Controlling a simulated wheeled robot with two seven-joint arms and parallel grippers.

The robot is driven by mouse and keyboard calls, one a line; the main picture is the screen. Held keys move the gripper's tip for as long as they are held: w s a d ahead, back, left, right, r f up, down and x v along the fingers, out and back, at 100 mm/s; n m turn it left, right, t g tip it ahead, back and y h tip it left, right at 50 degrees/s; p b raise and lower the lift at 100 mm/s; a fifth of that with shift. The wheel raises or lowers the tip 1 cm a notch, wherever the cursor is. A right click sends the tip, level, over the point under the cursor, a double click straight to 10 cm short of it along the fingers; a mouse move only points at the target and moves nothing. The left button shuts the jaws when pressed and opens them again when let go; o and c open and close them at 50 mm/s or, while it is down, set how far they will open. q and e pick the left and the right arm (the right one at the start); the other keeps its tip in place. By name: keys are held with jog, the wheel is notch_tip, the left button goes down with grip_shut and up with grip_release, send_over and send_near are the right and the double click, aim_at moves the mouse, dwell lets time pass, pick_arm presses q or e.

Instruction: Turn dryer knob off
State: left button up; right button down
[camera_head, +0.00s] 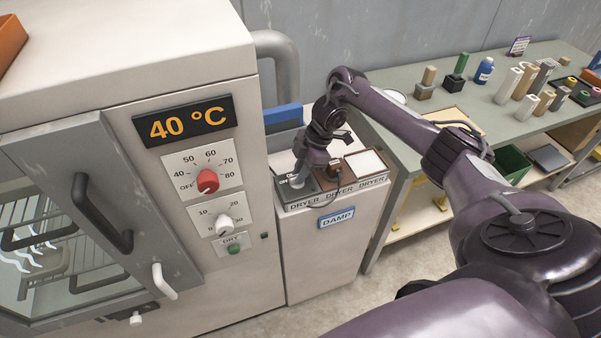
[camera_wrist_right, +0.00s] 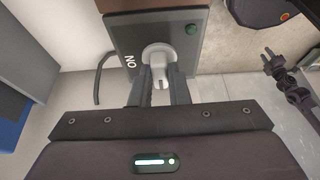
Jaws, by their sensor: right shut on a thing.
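The dryer knob (camera_wrist_right: 159,58) is pale, with a round base and a raised grip bar, on a dark grey plate (camera_wrist_right: 120,38). My right gripper (camera_wrist_right: 159,88) has its two dark fingers around the grip bar and is shut on it. An "ON" mark lies left of the knob in the wrist view, and a dark green lamp (camera_wrist_right: 191,28) sits at its upper right. In the head view my right gripper (camera_head: 297,182) is at the left end of the dryer top, hiding most of the knob. A small dark arm end (camera_wrist_right: 285,75), possibly my left gripper, shows at the wrist view's right.
The dryer cabinet (camera_head: 330,250) bears a blue "DAMP" sign (camera_head: 337,218). A kiln-like oven (camera_head: 230,280) stands close at the left, with a red dial (camera_head: 207,181) and a "40 °C" display (camera_head: 187,121). A green bench (camera_head: 430,140) with bottles and blocks stands at the right.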

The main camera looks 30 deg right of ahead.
dwell(0.3)
jog(key=c, duration=1.4)
grip_release()
jog(key=shift+r, duration=0.1)
jog(key=p+v, duration=0.1)
jog(key=v, duration=0.6)
jog(key=shift+d+r+p, duration=0.2)
jog(key=shift+r+p, duration=0.05)
jog(key=shift+p, duration=0.15)
jog(key=shift+s, duration=0.1)
